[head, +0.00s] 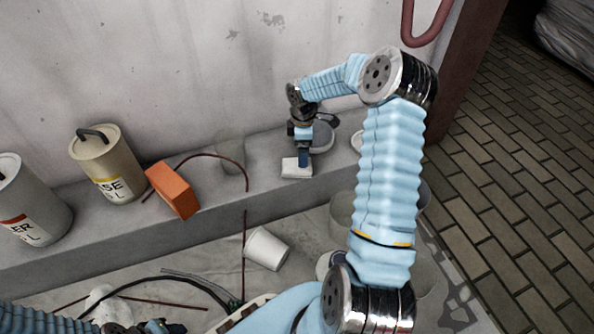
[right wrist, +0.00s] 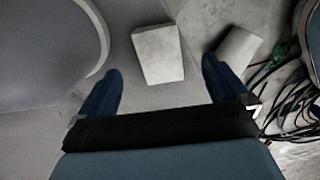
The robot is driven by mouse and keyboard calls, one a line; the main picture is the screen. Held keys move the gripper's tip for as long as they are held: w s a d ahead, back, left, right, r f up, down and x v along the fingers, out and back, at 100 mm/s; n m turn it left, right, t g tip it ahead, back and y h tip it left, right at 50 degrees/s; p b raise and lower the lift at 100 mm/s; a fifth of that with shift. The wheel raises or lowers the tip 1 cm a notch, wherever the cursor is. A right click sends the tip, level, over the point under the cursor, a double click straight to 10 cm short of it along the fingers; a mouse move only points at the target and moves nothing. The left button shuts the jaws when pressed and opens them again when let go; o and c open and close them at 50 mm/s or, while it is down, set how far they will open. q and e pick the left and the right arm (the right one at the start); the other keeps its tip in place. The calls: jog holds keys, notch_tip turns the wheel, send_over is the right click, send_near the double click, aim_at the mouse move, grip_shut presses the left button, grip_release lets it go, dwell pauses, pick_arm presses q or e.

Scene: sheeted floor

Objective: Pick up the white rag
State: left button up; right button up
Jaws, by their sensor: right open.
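The white rag (head: 297,169) looks like a small folded pale block and lies on the grey ledge by the wall. In the right wrist view the rag (right wrist: 158,54) lies ahead of and between the two blue fingertips, with gaps on both sides. My right gripper (head: 304,158) points down over the rag, open and empty. Its spread fingers show in the right wrist view (right wrist: 164,78). Whether the fingers reach down beside the rag cannot be told. My left gripper (head: 150,328) is partly cut off at the bottom left of the head view; its jaws are unclear.
On the ledge (head: 110,232) stand two labelled canisters (head: 108,170) (head: 30,205), an orange block (head: 172,190) and a round grey lid-like thing (head: 321,137) close behind the right gripper. A white cup (head: 266,248) lies tipped on the sheeted floor. Cables run along the bottom left.

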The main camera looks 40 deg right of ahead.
jog(key=f+b, duration=0.1)
jog(key=f, duration=0.6)
jog(key=shift+w+b, duration=0.2)
jog(key=shift+b, duration=0.15)
jog(key=c, duration=1.1)
jog(key=shift+r, duration=0.6)
jog(key=r, duration=0.2)
jog(key=r+p, duration=0.1)
jog(key=shift+s, duration=0.25)
jog(key=s+a+r+p, duration=0.1)
jog(key=s+r, duration=0.3)
jog(key=s, duration=0.2)
jog(key=s+a+r+p, duration=0.1)
jog(key=s+r+p, duration=0.1)
jog(key=s+r, duration=0.3)
jog(key=shift+s+a, duration=0.2)
jog(key=shift+s, duration=1)
jog(key=shift+f, duration=0.1)
